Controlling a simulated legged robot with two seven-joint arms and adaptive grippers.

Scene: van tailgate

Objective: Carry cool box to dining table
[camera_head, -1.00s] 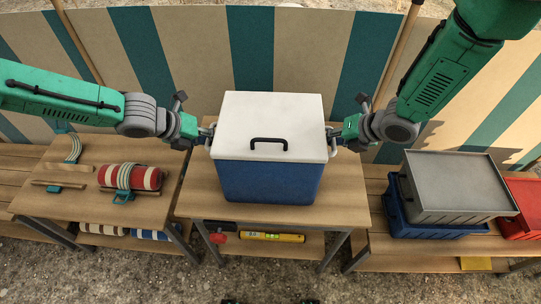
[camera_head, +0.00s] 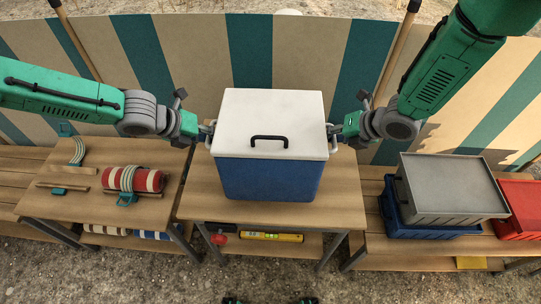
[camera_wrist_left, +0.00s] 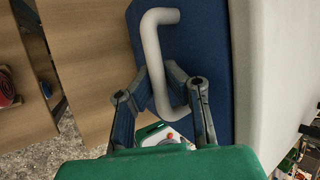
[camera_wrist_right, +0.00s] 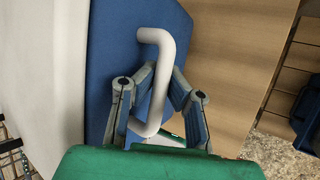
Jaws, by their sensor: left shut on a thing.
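The cool box (camera_head: 270,178), blue with a white lid and a black lid handle, is upright over the middle wooden table (camera_head: 345,212). Whether its base touches the tabletop is hard to tell. My left gripper (camera_head: 208,134) is at its left side, shut on the white side handle (camera_wrist_left: 152,50). My right gripper (camera_head: 334,137) is at its right side, with its fingers closed around the other white side handle (camera_wrist_right: 163,60). In both wrist views the handles pass between the fingers, in front of the blue wall.
A left table (camera_head: 85,208) bears a red-and-white roll (camera_head: 150,181). On the right bench stand a grey crate (camera_head: 455,185) in a blue crate (camera_head: 392,215) and a red crate (camera_head: 520,205). A yellow level (camera_head: 270,237) lies on the lower shelf. A striped windbreak (camera_head: 290,50) stands behind.

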